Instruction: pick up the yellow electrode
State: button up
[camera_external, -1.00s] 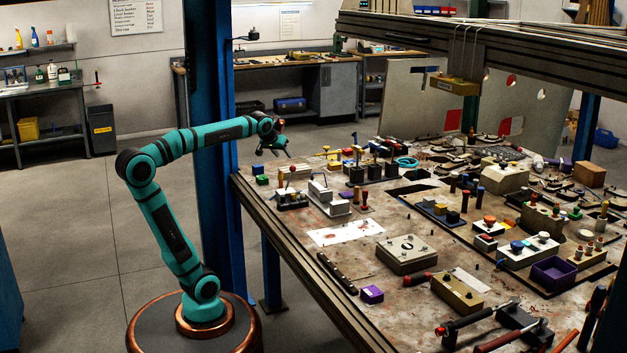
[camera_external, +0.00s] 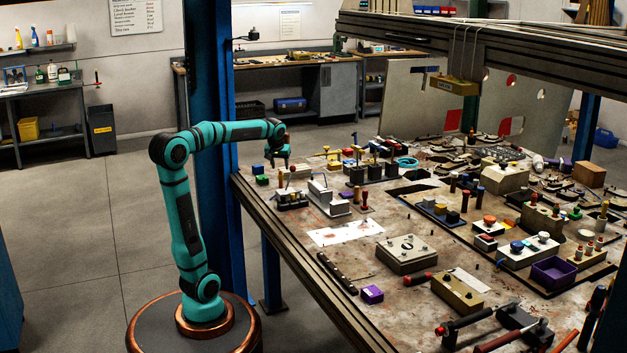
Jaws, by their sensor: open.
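My gripper (camera_external: 278,164) points down over the far left corner of the workbench (camera_external: 290,225). Its jaws are small in the picture but are open, with nothing seen between them. I cannot tell for sure which thing is the yellow electrode. A small yellow piece (camera_external: 440,209) sits among dark pieces on a flat tray near the middle of the bench. Other small yellowish parts (camera_external: 333,156) stand at the far edge, right of my gripper. My gripper is apart from both.
A blue block (camera_external: 257,169) and a green block (camera_external: 262,180) lie just left of my gripper. A grey block device (camera_external: 328,198) and a red-handled stamp (camera_external: 364,200) stand nearer. A white sheet (camera_external: 346,233) lies on clear bench. A gantry beam (camera_external: 480,55) spans above.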

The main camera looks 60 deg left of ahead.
aim_at(281, 173)
jog(key=x, duration=0.4)
jog(key=shift+a+f, duration=0.1)
jog(key=shift+f, duration=0.05)
jog(key=shift+s+x, duration=0.15)
jog(key=shift+x, duration=1.15)
jog(key=shift+s+x, duration=0.15)
jog(key=shift+x, duration=1.1)
grip_shut()
